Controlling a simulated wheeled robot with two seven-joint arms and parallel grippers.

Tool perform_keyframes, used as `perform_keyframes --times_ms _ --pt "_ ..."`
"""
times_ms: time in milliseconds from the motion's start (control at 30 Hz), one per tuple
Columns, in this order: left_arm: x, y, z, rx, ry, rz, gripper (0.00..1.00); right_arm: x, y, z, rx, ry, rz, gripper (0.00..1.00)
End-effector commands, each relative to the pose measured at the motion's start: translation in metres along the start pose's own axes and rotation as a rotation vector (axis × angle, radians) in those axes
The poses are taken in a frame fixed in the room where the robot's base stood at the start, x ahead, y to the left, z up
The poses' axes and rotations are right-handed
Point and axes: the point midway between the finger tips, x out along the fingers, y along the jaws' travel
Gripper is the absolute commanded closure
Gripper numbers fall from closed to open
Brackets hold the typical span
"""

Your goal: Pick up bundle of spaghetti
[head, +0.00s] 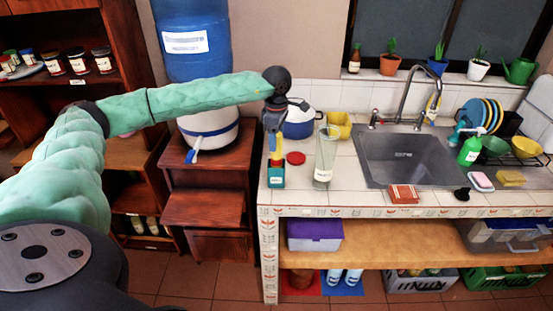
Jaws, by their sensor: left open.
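A small upright item with a yellow upper part and a teal lower part with a pale label (277,176) stands at the left end of the white tiled counter. It may be the bundle of spaghetti, but it is too small to be sure. My left gripper (274,148) points down right over it, reaching in from the left on my green-sleeved arm. The gripper is open, its fingers at the item's upper part. I cannot tell whether they touch it. My right gripper is out of view.
A tall clear container (325,158) stands close to the right of the item, with a red lid (296,158) and a white-blue pot (299,124) behind. A brick-red block (404,194) lies near the front edge, before the sink (405,160). A wooden stand (210,168) is left.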

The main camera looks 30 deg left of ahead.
Motion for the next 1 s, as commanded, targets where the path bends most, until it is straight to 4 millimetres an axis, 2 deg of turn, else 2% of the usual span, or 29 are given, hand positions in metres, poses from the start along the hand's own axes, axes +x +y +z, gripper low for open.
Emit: perform_keyframes --times_ms 167,400,467,500,933,1000 --pt "0.0 0.0 0.0 0.0 0.0 0.0 0.4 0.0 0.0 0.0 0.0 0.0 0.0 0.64" --pt "0.0 0.0 0.0 0.0 0.0 0.001 0.86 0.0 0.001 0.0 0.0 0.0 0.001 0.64" --pt "0.0 0.0 0.0 0.0 0.0 0.001 0.97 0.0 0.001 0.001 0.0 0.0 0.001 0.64" --pt "0.0 0.0 0.0 0.0 0.0 0.001 1.0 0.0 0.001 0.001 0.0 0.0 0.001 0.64" --pt "-0.007 0.001 0.0 -0.001 -0.002 0.003 1.0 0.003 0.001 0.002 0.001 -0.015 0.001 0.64" --pt "-0.013 0.001 0.0 -0.001 -0.002 0.005 1.0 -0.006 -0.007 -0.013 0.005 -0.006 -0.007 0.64"
